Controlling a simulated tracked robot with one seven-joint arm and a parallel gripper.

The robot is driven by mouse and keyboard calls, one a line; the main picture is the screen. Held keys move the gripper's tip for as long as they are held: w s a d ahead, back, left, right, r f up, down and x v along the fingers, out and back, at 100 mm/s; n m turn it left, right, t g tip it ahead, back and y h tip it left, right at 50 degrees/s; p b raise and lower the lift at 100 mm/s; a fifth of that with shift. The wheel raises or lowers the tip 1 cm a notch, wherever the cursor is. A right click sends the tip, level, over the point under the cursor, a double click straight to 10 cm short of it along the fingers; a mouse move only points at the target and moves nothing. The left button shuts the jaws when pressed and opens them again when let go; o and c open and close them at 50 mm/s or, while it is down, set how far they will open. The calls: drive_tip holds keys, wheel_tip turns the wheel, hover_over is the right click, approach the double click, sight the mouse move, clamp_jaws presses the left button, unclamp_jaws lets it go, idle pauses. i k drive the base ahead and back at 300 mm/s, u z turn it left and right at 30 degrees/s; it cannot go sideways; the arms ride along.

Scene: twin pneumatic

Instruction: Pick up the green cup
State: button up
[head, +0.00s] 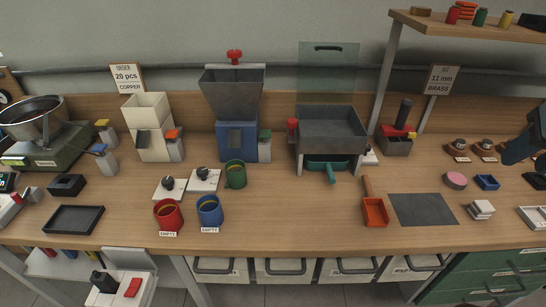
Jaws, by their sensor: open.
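The green cup (235,175) stands upright on the wooden workbench (300,228), in front of the blue hopper machine. Dark blue parts that look like my arm (524,146) enter at the right edge, far from the cup. No gripper fingers can be made out there.
A red cup (168,215) and a blue cup (209,211) stand in front, both by "EMPTY" labels. The blue hopper machine (236,140) is behind the green cup. A grey bin stand (331,124) is to its right. Bench space right of the blue cup is clear.

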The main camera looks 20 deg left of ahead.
sight(234, 169)
drive_tip(key=z, duration=1.3)
drive_tip(key=k, duration=2.55)
drive_tip(key=u, duration=1.45)
drive_tip(key=i, duration=0.95)
